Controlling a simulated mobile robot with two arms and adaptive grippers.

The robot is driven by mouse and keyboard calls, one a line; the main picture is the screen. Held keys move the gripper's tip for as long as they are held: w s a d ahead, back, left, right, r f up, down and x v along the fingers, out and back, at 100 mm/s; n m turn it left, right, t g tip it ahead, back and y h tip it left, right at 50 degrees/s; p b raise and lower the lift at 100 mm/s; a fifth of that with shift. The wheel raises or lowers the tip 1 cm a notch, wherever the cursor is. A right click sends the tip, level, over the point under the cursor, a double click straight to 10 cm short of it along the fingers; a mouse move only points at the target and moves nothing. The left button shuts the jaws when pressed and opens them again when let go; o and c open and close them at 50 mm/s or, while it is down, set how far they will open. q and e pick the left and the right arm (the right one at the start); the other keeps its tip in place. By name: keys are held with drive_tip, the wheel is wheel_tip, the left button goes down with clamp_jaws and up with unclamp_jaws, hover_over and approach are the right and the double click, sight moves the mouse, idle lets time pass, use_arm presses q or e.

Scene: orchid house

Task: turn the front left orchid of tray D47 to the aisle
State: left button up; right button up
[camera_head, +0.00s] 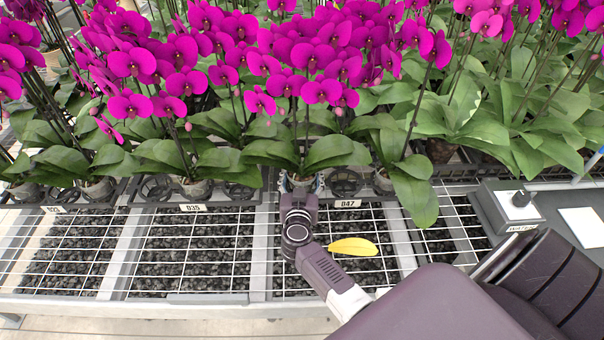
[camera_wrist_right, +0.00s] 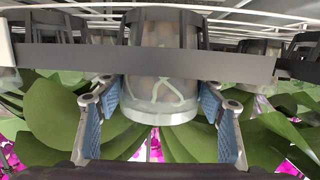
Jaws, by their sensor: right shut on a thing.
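Tray D47 (camera_head: 345,186) is a black carrier at the bench front, with its white label D47 (camera_head: 347,203) on the front edge. Its front left orchid has magenta flowers and broad green leaves (camera_head: 322,153). My right gripper (camera_head: 302,184) reaches in from the aisle side and is shut on this orchid's pot. In the right wrist view the clear pot (camera_wrist_right: 162,85), with pale roots inside, stands between the blue-padded fingers (camera_wrist_right: 162,112). The black tray bar crosses in front of the pot there. The leaves hide part of the pot in the head view. My left gripper is not in view.
Tray D35 (camera_head: 215,208) stands just left with more magenta orchids. A yellow leaf (camera_head: 353,246) lies on the white bench grid beside my right arm. A grey box with a black knob (camera_head: 520,198) and a white card (camera_head: 585,228) are at right.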

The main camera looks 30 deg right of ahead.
sight(301, 185)
drive_tip(key=o, duration=2)
drive_tip(key=shift+f, duration=0.1)
drive_tip(key=shift+p+v, duration=0.85)
drive_tip(key=shift+v, duration=0.25)
drive_tip(key=shift+p+v, duration=1.6)
drive_tip(key=shift+v, duration=1.05)
drive_tip(key=shift+s, duration=0.1)
